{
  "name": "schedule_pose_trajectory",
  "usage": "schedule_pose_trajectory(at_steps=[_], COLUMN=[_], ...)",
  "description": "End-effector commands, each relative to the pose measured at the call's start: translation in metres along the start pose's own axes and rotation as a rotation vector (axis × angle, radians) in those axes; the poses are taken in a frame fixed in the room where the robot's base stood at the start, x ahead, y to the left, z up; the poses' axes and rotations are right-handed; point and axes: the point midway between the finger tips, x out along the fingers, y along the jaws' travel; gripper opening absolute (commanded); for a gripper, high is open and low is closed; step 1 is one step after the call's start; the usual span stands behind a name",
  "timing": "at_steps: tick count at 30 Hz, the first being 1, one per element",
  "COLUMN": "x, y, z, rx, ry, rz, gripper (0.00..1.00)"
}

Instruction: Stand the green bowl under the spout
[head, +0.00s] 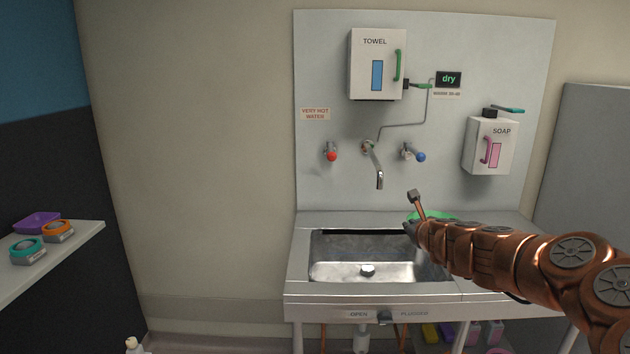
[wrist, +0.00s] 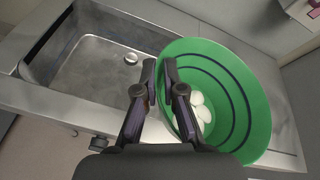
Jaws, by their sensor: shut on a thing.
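The green bowl (wrist: 245,105) has dark rings inside and is on the right side of the sink in the wrist view. In the head view only a green strip of it (head: 438,214) shows behind my arm. My gripper (wrist: 160,70) is shut on the bowl's near left rim. White rounded lumps (wrist: 201,110) lie in the bowl. I cannot tell whether the bowl touches the drainer. The spout (head: 378,178) hangs from the wall panel over the sink basin (head: 345,272), to the left of the bowl and gripper (head: 411,224).
A red tap (head: 331,153) and a blue tap (head: 419,157) flank the spout. A towel box (head: 364,80) and soap box (head: 483,158) hang above. The basin is empty except for its drain fitting (head: 367,270). A shelf (head: 65,258) with small items is at left.

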Motion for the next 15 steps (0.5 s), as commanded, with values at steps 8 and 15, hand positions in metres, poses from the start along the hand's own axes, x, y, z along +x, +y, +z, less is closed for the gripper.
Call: schedule_pose_trajectory(at_steps=[8,15], x=[-0.002,-0.005], y=[0.052,0.069], z=[0.027,0.031], rx=[0.004,0.010], ry=[0.008,0.018], rz=[-0.015,-0.026], gripper=[0.00,0.00])
